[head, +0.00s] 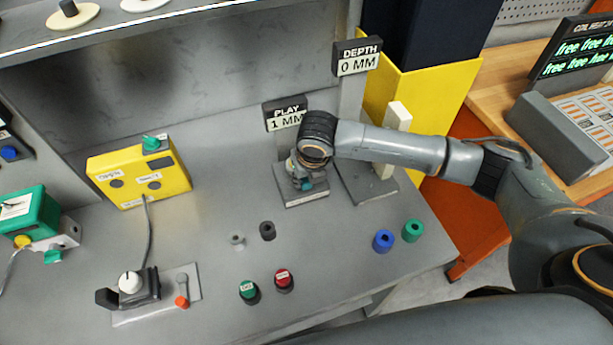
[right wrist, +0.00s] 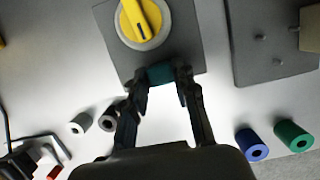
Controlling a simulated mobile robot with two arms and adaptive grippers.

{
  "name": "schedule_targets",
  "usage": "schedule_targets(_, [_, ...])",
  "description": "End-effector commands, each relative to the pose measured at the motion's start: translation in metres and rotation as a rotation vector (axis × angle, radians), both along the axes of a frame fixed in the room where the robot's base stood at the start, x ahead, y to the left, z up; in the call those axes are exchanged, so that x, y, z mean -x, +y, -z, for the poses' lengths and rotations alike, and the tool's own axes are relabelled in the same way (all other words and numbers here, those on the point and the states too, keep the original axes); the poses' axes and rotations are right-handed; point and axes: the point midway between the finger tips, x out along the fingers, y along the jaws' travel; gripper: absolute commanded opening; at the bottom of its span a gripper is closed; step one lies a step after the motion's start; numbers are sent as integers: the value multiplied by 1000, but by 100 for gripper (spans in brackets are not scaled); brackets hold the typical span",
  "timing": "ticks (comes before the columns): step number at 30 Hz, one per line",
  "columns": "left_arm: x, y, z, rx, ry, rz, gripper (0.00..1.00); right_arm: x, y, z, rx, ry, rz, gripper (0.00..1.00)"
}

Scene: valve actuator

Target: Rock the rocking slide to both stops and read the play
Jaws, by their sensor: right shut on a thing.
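My right gripper (head: 304,178) reaches down over a small grey plate (head: 303,200) on the bench. In the right wrist view its fingertips (right wrist: 167,80) are shut on a teal block (right wrist: 160,73), which I take to be the rocking slide. A yellow knob (right wrist: 141,20) sits on a round pale base on the same plate, just beyond the block. The play sign (head: 285,116) behind the gripper reads 1 MM. The gripper partly hides the slide in the head view. My left gripper is not in view.
The depth sign (head: 357,62) reads 0 MM and stands behind a second plate (head: 366,186) with a pale upright block (head: 397,125). Blue (head: 383,240) and green (head: 413,231) cylinders stand near the right bench edge. A yellow box (head: 139,172) stands left.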

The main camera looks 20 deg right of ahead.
Motion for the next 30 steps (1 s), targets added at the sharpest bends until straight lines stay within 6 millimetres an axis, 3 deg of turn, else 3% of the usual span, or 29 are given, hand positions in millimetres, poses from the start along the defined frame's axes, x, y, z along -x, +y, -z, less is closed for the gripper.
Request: schedule_targets(30, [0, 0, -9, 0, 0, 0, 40, 0, 0, 0, 1, 0, 0, 3])
